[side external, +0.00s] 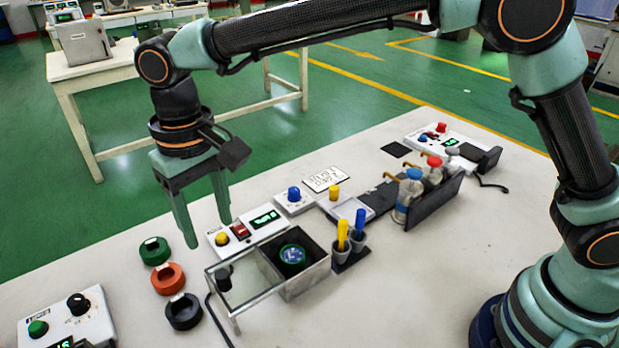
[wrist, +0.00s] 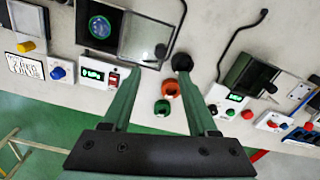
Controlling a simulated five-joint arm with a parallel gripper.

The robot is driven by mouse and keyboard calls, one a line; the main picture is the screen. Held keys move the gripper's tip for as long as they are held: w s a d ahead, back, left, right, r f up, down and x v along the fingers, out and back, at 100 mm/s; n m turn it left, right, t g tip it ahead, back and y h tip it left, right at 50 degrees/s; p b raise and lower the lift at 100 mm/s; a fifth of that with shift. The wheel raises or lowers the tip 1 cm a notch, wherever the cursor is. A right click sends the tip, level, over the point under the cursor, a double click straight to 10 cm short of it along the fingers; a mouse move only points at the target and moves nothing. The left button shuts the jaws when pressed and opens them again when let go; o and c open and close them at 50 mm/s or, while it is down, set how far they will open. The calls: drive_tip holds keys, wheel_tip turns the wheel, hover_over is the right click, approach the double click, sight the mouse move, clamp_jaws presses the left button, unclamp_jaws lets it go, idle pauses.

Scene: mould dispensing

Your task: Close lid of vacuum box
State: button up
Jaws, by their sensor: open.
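The vacuum box (side external: 318,276) is a metal-walled open box on the white table, with a round dark piece with a blue-green face (side external: 292,254) inside. Its clear framed lid (side external: 247,284) stands open, folded out to the left of the box, with a black knob (side external: 223,279) on it. The box (wrist: 82,40) and lid (wrist: 140,32) also show at the top of the wrist view. My gripper (side external: 208,230) is open and empty, pointing down above and behind the lid, apart from it. In the wrist view, its fingers (wrist: 158,95) hang clear of the lid.
Green (side external: 154,251), orange (side external: 167,278) and black (side external: 184,311) rings lie left of the lid. A control unit (side external: 262,222) sits behind the box. Cups with yellow and blue tools (side external: 350,243) stand right of it. Another panel (side external: 66,318) is at front left.

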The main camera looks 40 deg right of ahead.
sight(221, 274)
wheel_tip(221, 274, down, 12)
drive_tip(key=shift+f, duration=0.1)
idle(0.5)
clamp_jaws()
idle(1.3)
